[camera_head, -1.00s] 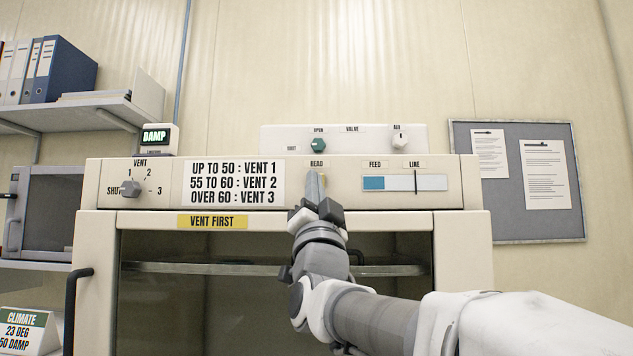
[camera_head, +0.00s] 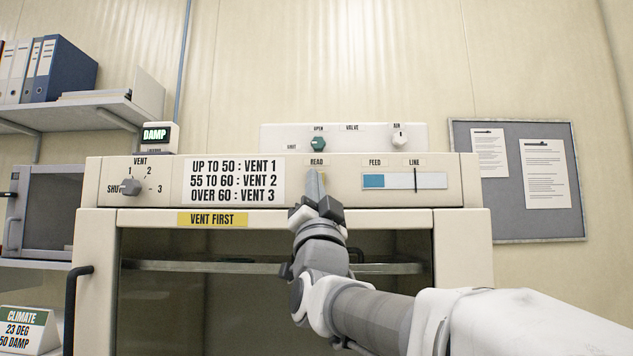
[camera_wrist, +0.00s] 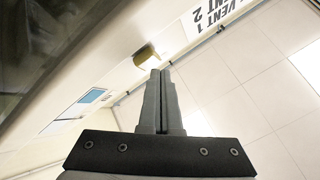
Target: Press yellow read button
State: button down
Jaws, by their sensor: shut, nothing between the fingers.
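The yellow read button (camera_wrist: 146,57) sticks out from the pale panel in the wrist view. In the head view my gripper hides most or all of it, below the READ label (camera_head: 317,162). My gripper (camera_head: 314,174) is shut and empty, its fingers pointing at the panel below that label. In the wrist view the shut fingertips (camera_wrist: 158,74) are close to the button, at its lower right in the picture. I cannot tell whether they touch it.
The cabinet panel (camera_head: 455,182) also carries a vent knob (camera_head: 131,187) at left and a feed gauge (camera_head: 404,181) at right, partly blue. A valve panel (camera_head: 350,137) with two knobs stands above. A black door handle (camera_head: 75,305) juts out at lower left.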

jog(key=shift+w, duration=0.65)
dwell(0.8)
jog(key=shift+s+b, duration=0.15)
jog(key=shift+b, duration=0.15)
jog(key=shift+s+b, duration=0.65)
jog(key=shift+s, duration=0.1)
jog(key=shift+s, duration=0.1)
jog(key=s+b, duration=0.3)
jog(key=s, duration=0.1)
jog(key=shift+s+a, duration=0.1)
jog(key=shift+s, duration=0.3)
dwell(0.4)
